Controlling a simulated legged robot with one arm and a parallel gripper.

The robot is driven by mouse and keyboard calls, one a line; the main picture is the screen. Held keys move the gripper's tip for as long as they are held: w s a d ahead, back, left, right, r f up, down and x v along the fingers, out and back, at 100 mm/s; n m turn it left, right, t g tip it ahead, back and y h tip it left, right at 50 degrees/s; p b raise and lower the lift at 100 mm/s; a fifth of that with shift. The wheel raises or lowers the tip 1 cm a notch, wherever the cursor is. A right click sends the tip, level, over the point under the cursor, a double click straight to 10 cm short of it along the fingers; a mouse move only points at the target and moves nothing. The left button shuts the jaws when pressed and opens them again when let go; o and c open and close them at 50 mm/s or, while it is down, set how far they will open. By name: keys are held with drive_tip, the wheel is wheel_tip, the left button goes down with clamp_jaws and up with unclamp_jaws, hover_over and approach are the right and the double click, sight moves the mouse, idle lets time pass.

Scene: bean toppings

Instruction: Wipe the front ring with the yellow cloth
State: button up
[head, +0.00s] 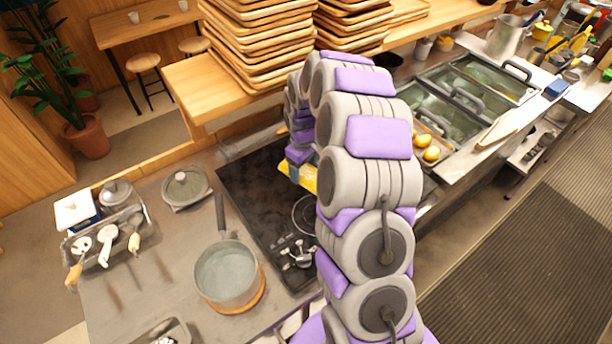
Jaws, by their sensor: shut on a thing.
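My arm reaches up over the dark hob (245,165) and bends down on its far side. My gripper (299,160) is partly hidden behind my own arm links. It is shut on the yellow cloth (298,178), which shows just under it, above the hob. I cannot tell whether the cloth touches the hob. A burner ring (306,214) shows below the cloth, partly covered by my arm.
A saucepan (228,275) stands on a wooden mat left of the hob, its handle pointing away. Stacked wooden trays (258,45) sit on the shelf behind. Lidded vats (460,95) are at right.

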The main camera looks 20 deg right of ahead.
drive_tip(key=shift+d, duration=0.1)
drive_tip(key=shift+s+d+f+m+b, duration=0.5)
drive_tip(key=shift+s+d+b, duration=0.65)
drive_tip(key=shift+d, duration=0.45)
drive_tip(key=shift+s+d+f+m+b, duration=0.5)
drive_tip(key=shift+s+d+b, duration=0.4)
drive_tip(key=shift+s+d, duration=0.6)
drive_tip(key=shift+s+d+f+m+b, duration=0.5)
drive_tip(key=shift+s+d+b, duration=0.6)
drive_tip(key=shift+d, duration=0.55)
drive_tip(key=shift+d+f+b, duration=0.15)
drive_tip(key=shift+f+b, duration=0.7)
drive_tip(key=shift+f, duration=1.25)
drive_tip(key=shift+f, duration=0.4)
drive_tip(key=shift+w+d+r+p, duration=0.15)
drive_tip(key=shift+d+p, duration=0.1)
drive_tip(key=shift+d, duration=0.35)
drive_tip(key=shift+w+d+f+p, duration=0.1)
drive_tip(key=shift+d+p, duration=0.1)
drive_tip(key=shift+d, duration=0.4)
drive_tip(key=shift+w+d+r+p, duration=0.15)
drive_tip(key=shift+d+p, duration=0.1)
drive_tip(key=shift+d, duration=0.35)
drive_tip(key=shift+f, duration=0.1)
drive_tip(key=shift+a, duration=0.1)
